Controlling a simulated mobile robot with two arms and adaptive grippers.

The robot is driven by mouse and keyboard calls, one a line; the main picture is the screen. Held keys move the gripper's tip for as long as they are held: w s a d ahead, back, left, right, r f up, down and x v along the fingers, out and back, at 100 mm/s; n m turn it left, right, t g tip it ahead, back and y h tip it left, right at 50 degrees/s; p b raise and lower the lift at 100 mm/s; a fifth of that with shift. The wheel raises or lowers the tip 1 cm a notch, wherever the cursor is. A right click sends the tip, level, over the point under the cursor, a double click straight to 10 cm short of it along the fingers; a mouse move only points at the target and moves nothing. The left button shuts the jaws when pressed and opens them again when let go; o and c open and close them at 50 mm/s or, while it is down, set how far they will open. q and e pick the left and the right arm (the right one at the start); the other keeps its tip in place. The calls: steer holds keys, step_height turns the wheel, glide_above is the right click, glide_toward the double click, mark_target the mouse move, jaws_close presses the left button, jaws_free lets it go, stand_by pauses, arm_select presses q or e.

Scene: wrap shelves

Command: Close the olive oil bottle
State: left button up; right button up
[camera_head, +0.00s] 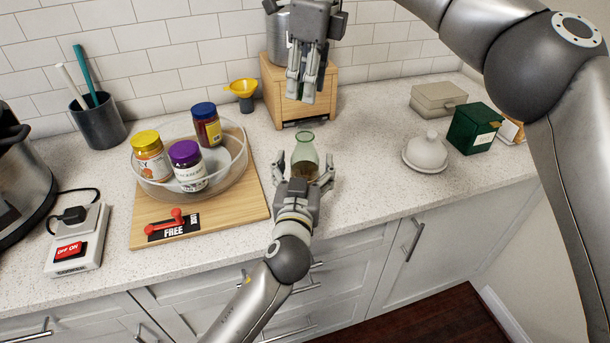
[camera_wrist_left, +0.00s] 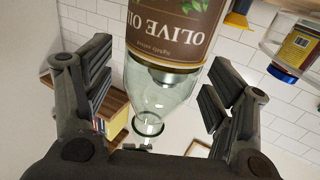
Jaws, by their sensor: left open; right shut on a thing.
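The olive oil bottle (camera_head: 305,150) stands upright on the counter, clear glass at the top, with an open mouth and no cap on it. In the left wrist view the bottle (camera_wrist_left: 165,95) appears upside down, its brown label reading OLIVE OIL. My left gripper (camera_head: 304,172) is open in front of it, with a finger on either side and gaps between fingers and glass. My right gripper (camera_head: 306,85) hangs above and behind the bottle, pointing down. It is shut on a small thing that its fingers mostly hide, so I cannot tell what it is.
A wooden board (camera_head: 145,215) with a clear round tray (camera_head: 236,165) of several jars lies left of the bottle. A wooden box (camera_head: 268,95) and yellow funnel (camera_head: 242,86) stand behind. A white lidded dish (camera_head: 425,152) and green box (camera_head: 474,128) are right. Bare counter surrounds the bottle's right side.

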arm_select(q)
steer(key=shift+w, duration=0.45)
steer(key=c, duration=1.5)
steer(key=shift+c, duration=0.2)
arm_select(e)
steer(key=shift+f, duration=2.45)
steer(key=shift+f, duration=0.9)
steer(key=shift+f, duration=0.55)
